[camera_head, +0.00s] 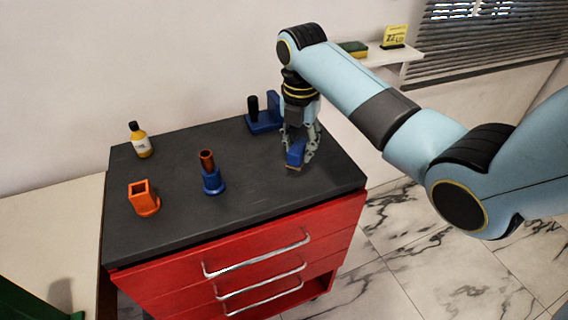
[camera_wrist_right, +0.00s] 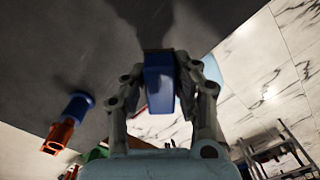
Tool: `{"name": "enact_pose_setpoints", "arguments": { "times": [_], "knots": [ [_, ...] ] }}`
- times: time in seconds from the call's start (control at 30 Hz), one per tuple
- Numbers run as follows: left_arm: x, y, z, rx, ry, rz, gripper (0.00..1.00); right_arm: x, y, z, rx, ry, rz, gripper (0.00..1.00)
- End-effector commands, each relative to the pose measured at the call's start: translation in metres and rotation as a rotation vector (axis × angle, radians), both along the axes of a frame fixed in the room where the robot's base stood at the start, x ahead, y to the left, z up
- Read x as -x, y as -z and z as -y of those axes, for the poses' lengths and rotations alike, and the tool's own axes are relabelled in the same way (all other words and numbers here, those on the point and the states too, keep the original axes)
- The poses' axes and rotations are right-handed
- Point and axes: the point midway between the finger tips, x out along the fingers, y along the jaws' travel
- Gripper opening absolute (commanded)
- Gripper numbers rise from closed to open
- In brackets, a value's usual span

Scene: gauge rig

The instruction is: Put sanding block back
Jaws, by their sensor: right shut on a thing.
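The sanding block (camera_head: 296,152) is blue with a thin brown sole, near the right part of the dark cabinet top (camera_head: 250,200). My right gripper (camera_head: 299,152) points down with its fingers closed on either side of the block. In the right wrist view the blue block (camera_wrist_right: 159,82) sits between the two fingers of the gripper (camera_wrist_right: 160,88). The sole is at or just above the cabinet top; I cannot tell whether it touches. My left gripper is not in view.
A blue stand with a black knob (camera_head: 263,122) is behind the gripper. An orange square socket (camera_head: 144,200), a blue-and-orange post (camera_head: 212,178) and a yellow bottle (camera_head: 140,142) stand to the left. A wall shelf (camera_head: 385,54) holds a green-and-yellow sponge (camera_head: 352,48) and a yellow sign (camera_head: 395,36).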

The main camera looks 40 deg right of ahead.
Motion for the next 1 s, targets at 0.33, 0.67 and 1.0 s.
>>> {"name": "enact_pose_setpoints", "arguments": {
  "times": [0.33,0.67,1.0],
  "knots": [
    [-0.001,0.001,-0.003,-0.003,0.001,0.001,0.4,-0.026,0.029,-0.023,0.002,-0.001,-0.003,0.0],
    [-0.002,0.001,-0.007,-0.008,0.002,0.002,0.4,-0.026,0.062,-0.022,0.002,-0.001,0.0,0.0],
    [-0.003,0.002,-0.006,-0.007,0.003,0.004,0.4,-0.026,0.065,-0.022,0.002,0.0,-0.001,0.35]
  ]
}}
